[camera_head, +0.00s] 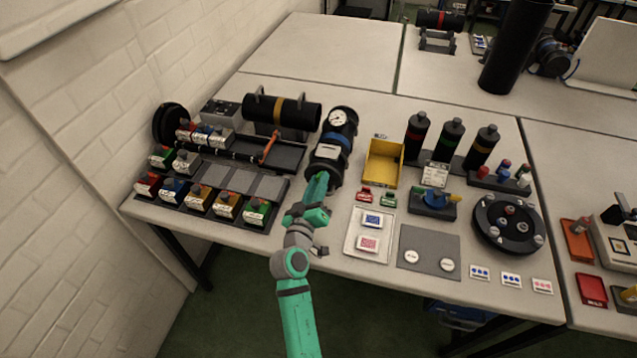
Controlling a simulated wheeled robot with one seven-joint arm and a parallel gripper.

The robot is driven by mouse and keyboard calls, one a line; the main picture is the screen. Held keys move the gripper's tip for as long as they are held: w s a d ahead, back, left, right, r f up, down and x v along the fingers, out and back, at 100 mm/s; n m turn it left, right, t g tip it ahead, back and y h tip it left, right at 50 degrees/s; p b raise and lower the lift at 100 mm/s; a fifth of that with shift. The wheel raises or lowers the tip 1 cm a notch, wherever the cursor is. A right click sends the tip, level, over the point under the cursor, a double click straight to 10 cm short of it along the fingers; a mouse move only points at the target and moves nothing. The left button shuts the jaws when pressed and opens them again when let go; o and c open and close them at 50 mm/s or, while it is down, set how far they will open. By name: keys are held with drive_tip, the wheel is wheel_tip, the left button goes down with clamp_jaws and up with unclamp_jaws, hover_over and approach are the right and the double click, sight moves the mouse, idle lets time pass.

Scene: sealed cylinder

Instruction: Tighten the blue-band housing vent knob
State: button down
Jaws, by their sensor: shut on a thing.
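The blue-band housing (334,143) is a black cylinder with a blue band, lying on the table in the middle of the view. A round white gauge (337,117) sits at its far end and a white label on its side. My gripper (319,178) is at the near end of the housing, its green fingers pointing at it. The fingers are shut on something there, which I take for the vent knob. The knob itself is hidden behind the fingers, so its position cannot be seen.
An orange-band cylinder (283,111) lies behind on the left, above a dark tray. A yellow bin (383,163) stands just right of the housing. Several small labelled boxes fill the left front. A white tray (369,234) and grey mat (428,252) lie right of my arm.

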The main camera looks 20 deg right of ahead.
drive_tip(key=n, duration=1)
drive_tip(key=shift+f, duration=0.15)
drive_tip(key=n, duration=1.5)
drive_tip(key=shift+s+d+f, duration=0.1)
idle(0.3)
drive_tip(key=c, duration=1.6)
unclamp_jaws()
drive_tip(key=shift+o, duration=0.2)
drive_tip(key=v, duration=1)
drive_tip(key=shift+s+a, duration=0.25)
drive_tip(key=shift+s, duration=0.05)
